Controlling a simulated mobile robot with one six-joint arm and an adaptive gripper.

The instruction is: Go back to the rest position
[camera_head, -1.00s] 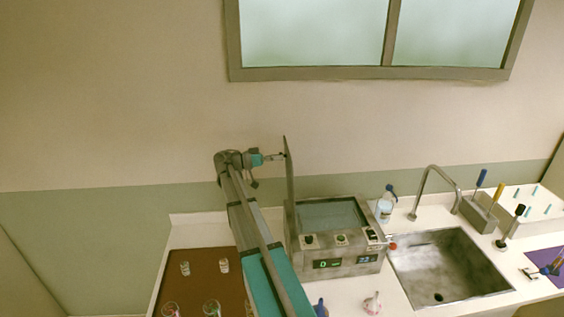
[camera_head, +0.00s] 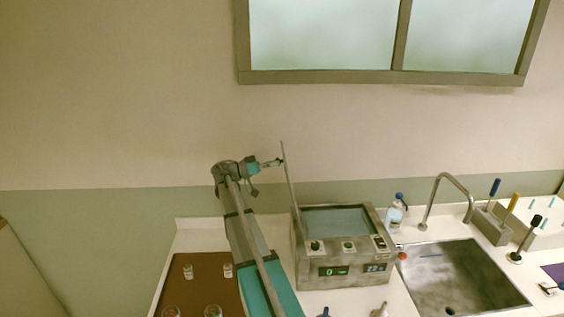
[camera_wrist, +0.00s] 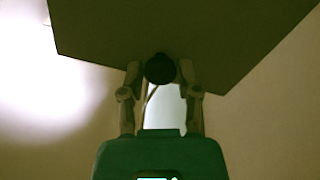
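My gripper (camera_head: 279,161) is at the upper part of the raised lid (camera_head: 289,190) of the water bath (camera_head: 345,263), at its left side. The lid stands nearly upright. In the wrist view my gripper's fingers (camera_wrist: 160,76) are on either side of a round black knob (camera_wrist: 160,68) on the lid's dark panel (camera_wrist: 225,35). The fingers look spread, with small gaps beside the knob. Contact at the tips is hard to judge. My arm reaches up from the bottom, left of the bath.
A brown mat (camera_head: 206,290) with several small glass vessels lies left of my arm. Right of the bath are a bottle (camera_head: 395,216), a faucet (camera_head: 448,183), a sink (camera_head: 462,280) and a tool block (camera_head: 490,224). Wall and window (camera_head: 325,35) are behind; the air above is free.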

